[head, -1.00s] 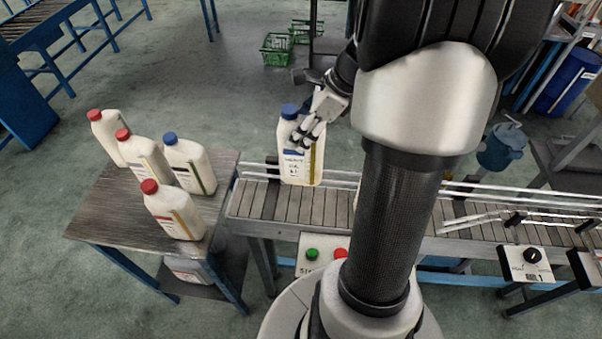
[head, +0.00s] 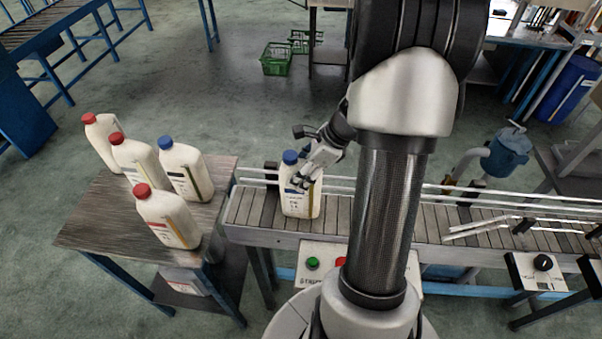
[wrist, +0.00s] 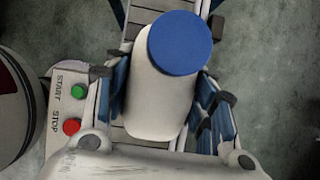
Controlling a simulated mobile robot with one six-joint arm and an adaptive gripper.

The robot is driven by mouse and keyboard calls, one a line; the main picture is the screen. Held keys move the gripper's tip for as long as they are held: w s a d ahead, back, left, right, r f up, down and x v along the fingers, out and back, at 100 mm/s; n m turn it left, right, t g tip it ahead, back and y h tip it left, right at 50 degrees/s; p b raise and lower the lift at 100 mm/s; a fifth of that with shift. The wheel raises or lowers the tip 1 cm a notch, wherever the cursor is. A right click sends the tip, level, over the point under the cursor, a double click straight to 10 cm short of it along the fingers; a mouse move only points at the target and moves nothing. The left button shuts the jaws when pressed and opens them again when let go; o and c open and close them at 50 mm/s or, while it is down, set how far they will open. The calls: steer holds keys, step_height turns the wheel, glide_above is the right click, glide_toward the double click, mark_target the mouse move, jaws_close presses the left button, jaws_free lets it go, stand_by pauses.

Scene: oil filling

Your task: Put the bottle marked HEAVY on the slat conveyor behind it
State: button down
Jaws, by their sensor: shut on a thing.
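A white bottle with a blue cap (head: 303,200) is upright at the left part of the slat conveyor (head: 256,210). Its front label is too small to read surely. My gripper (head: 301,180) is shut on this bottle near its upper part. In the wrist view, the bottle (wrist: 163,95) sits between the blue finger pads of my gripper (wrist: 162,105), with slats under it. Its base looks at the level of the slats; I cannot tell whether it touches them.
A wooden table (head: 105,215) left of the conveyor holds several white bottles with red caps and one with a blue cap (head: 186,168). Rails run along the conveyor's far side. A start/stop box (head: 312,262) is at its front. Slats left of the held bottle are clear.

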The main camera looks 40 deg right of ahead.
stand_by(0.3)
steer(key=c, duration=0.7)
jaws_free()
steer(key=shift+f, duration=0.1)
steer(key=p+v, duration=0.3)
steer(key=v, duration=0.9)
steer(key=shift+s+a, duration=0.1)
